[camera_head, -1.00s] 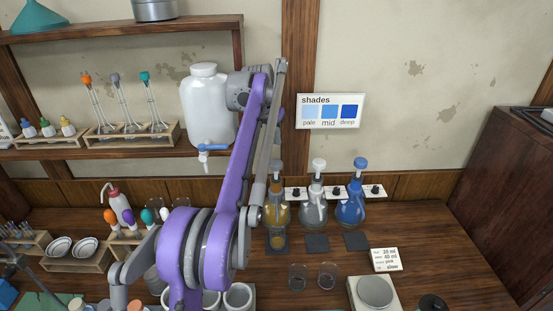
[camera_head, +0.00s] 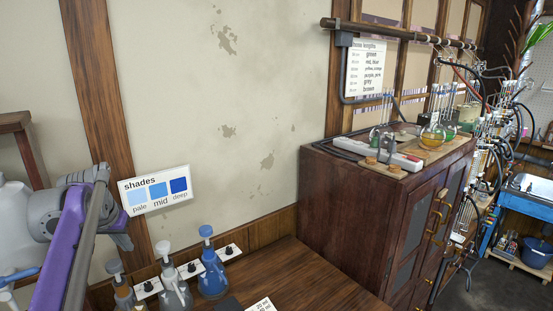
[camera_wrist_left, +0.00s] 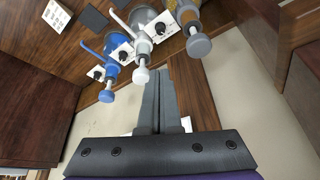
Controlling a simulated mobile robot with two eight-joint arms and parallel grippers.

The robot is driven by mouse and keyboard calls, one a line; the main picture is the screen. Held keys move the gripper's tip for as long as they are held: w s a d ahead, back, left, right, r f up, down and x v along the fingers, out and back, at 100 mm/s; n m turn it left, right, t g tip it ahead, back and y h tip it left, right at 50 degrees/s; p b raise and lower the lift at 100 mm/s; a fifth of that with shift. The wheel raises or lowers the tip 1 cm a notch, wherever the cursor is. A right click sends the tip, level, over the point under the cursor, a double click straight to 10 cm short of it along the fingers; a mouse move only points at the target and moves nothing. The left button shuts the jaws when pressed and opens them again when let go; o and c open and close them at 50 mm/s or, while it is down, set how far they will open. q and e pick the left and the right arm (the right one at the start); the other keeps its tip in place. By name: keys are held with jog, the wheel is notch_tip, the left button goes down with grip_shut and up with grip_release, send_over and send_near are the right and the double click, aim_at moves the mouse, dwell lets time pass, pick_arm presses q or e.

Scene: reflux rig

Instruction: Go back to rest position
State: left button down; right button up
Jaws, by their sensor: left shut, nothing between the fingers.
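My left arm (camera_head: 75,240), purple and grey, comes in at the left edge of the head view, in front of the wall. My left gripper (camera_wrist_left: 168,85) shows in the left wrist view, with its two grey fingers together and nothing between them. It points toward the wall and bench near the three stoppered flasks and appears apart from them. My right gripper is in neither view.
A blue flask (camera_head: 212,274), a clear flask (camera_head: 175,292) and an amber flask (camera_head: 123,295) stand along the wall. A shades sign (camera_head: 156,190) hangs above. A dark wooden cabinet (camera_head: 372,220) stands right, with glassware on top. The bench (camera_head: 310,285) is bare beside it.

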pick_arm(q)
jog(key=s+d+f+m+t, duration=0.1)
jog(key=s+d+f, duration=2)
jog(key=s, duration=0.4)
jog(key=shift+d+m+t+h, duration=0.3)
jog(key=shift+d+h, duration=0.1)
jog(key=shift+d, duration=0.25)
